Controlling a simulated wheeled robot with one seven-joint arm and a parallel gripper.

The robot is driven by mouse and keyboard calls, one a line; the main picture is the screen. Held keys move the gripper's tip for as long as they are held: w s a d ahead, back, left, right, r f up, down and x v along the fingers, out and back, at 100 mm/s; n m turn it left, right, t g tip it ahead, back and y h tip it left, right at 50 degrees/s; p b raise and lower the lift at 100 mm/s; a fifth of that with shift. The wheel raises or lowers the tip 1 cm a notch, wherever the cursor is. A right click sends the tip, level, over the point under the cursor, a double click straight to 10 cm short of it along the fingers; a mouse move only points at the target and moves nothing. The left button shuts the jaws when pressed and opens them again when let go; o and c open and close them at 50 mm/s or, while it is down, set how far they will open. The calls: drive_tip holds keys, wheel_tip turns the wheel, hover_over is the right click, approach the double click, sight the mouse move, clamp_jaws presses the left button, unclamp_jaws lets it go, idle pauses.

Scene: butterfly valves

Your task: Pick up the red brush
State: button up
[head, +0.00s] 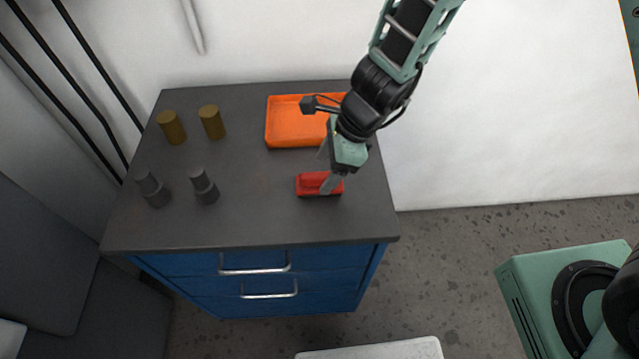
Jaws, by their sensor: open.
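The red brush (308,184) lies on the dark top of the blue cabinet, right of the middle and close to the right side. It is a small red block with a darker underside. My gripper (332,183) reaches down from the upper right, and its fingers are at the right part of the brush, partly covering it. The jaws are open. I cannot tell whether the fingers touch the brush or stand just above it.
An orange tray (285,130) lies behind the brush, partly hidden by my arm. Two brown cylinders (211,122) and two grey stepped cylinders (204,187) stand at the left. The cabinet top (240,220) is clear in front. A white wall rises behind.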

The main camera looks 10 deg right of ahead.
sight(320, 175)
drive_tip(key=x, duration=0.5)
drive_tip(key=shift+a, duration=0.15)
drive_tip(key=shift+c, duration=0.3)
drive_tip(key=c, duration=1)
drive_tip(key=shift+c, duration=0.2)
wheel_tip(320, 175, up, 10)
drive_tip(key=p, duration=0.3)
